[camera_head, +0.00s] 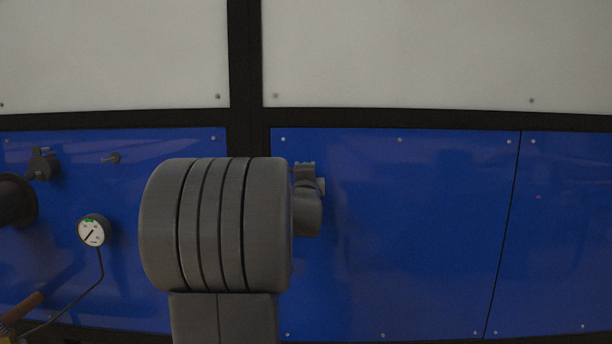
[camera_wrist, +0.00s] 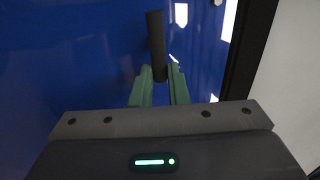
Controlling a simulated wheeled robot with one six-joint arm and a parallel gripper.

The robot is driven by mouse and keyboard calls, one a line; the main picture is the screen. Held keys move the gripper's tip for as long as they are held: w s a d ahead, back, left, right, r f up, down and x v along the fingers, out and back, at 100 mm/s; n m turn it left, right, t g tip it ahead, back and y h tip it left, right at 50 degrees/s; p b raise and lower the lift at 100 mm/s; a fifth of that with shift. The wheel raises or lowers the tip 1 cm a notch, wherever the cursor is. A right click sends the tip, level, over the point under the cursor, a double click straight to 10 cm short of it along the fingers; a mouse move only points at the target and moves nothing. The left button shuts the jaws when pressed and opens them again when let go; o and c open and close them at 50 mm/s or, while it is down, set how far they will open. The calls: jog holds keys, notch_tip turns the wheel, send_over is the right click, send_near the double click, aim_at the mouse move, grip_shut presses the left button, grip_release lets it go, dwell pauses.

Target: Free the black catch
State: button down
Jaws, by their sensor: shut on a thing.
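The black catch (camera_wrist: 155,35) shows in the wrist view as a dark upright bar in front of the blue panel. Its lower end is between the green fingertips of my gripper (camera_wrist: 160,76), which is shut on it. The rest of the bar sticks out past the fingers toward the top of the picture. How the catch is fixed to the panel cannot be seen. In the head view my own arm fills the middle, and I cannot make out the catch there.
Blue panels (camera_head: 400,235) fill the lower wall, with a black frame (camera_head: 440,118) and pale panels above. At the left are a round gauge (camera_head: 93,231) with a hose, a dark knob (camera_head: 42,164) and a dark cylinder (camera_head: 15,202). The right-hand panels are bare.

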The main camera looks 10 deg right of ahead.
jog(key=c, duration=1.4)
grip_release()
jog(key=b+v, duration=0.2)
jog(key=v, duration=1.2)
jog(key=shift+w+d, duration=0.1)
jog(key=shift+w, duration=0.1)
jog(key=p+x, duration=0.2)
jog(key=x, duration=1.1)
jog(key=shift+w, duration=0.3)
jog(key=shift+s, duration=0.15)
